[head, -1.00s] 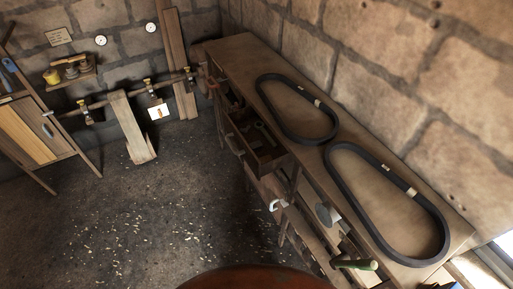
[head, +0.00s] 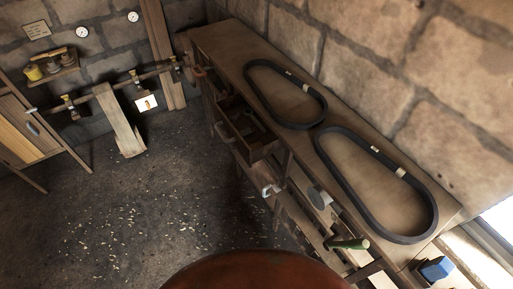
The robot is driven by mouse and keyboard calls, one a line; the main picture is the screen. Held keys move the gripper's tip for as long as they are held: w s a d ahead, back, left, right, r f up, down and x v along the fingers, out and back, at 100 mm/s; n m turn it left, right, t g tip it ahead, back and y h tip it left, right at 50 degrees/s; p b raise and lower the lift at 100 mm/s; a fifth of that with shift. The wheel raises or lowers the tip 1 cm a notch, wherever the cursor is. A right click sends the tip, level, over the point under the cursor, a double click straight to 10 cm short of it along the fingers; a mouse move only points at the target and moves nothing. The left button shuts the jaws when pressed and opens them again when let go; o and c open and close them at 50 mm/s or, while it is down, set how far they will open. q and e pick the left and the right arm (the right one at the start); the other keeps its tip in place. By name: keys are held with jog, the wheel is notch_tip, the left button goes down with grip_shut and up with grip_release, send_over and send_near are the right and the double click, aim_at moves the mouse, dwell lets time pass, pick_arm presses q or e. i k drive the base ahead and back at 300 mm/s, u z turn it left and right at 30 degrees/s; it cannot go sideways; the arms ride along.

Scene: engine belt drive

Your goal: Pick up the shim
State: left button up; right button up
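I cannot make out a thing that is clearly the shim. Two dark belts lie flat on the long wooden workbench (head: 222,44): a far belt (head: 262,103) and a near belt (head: 339,185), each with small pale tags. An open drawer (head: 262,150) under the bench holds dark items too small to name. A small blue object (head: 435,269) sits at the near right end of the bench. Neither of my grippers shows in the head view.
A green-handled tool (head: 347,243) and a grey-headed tool (head: 319,198) stick out from the bench's front side. A wooden cabinet (head: 25,135) stands at the left. The stone floor (head: 110,215) between is open, with scattered pale chips.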

aim_at(258, 144)
jog(key=u, duration=2)
jog(key=i, duration=1.5)
jog(key=z, duration=2.85)
